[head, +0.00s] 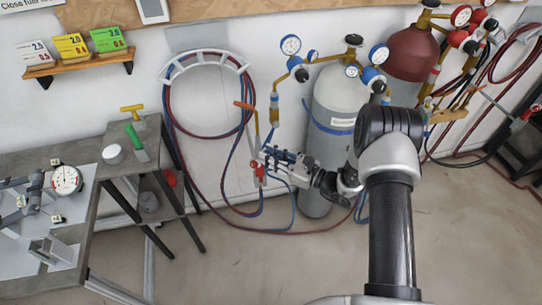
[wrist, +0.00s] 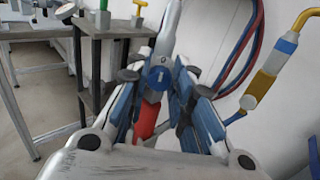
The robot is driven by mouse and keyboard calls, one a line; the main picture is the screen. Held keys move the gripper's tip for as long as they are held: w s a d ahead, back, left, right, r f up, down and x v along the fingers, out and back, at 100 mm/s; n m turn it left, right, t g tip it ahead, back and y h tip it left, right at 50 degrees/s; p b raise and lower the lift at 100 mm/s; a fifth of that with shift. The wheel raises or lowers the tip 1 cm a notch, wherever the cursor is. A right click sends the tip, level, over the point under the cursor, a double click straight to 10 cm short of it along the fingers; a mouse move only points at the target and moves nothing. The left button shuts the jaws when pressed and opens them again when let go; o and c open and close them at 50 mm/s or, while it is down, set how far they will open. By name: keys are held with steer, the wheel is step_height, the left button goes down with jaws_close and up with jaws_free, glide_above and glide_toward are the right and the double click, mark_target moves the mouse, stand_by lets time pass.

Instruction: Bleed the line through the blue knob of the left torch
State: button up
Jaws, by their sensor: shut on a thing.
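The left torch (head: 257,145) hangs upright in front of the wall, with its brass tip at the top and red and blue hoses below. Its red knob (head: 259,172) shows in the head view. The blue knob (wrist: 157,78) shows in the wrist view between my fingertips. My gripper (head: 270,156) reaches the torch from the right and is shut on the blue knob. In the head view my fingers hide the blue knob. A red part (wrist: 145,118) shows between my fingers in the wrist view.
A grey cylinder (head: 333,105) with gauges stands behind my arm, beside a dark red cylinder (head: 410,52). Coiled hoses (head: 172,105) hang on the wall rack, and loose hoses (head: 290,232) lie on the floor. A workbench (head: 95,205) stands at left.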

jaws_close()
steer(key=n+b, duration=0.2)
steer(key=n, duration=0.2)
steer(key=shift+s+n+b, duration=0.1)
steer(key=shift+n+b, duration=0.2)
steer(key=o, duration=0.7)
jaws_free()
steer(key=shift+o, duration=0.2)
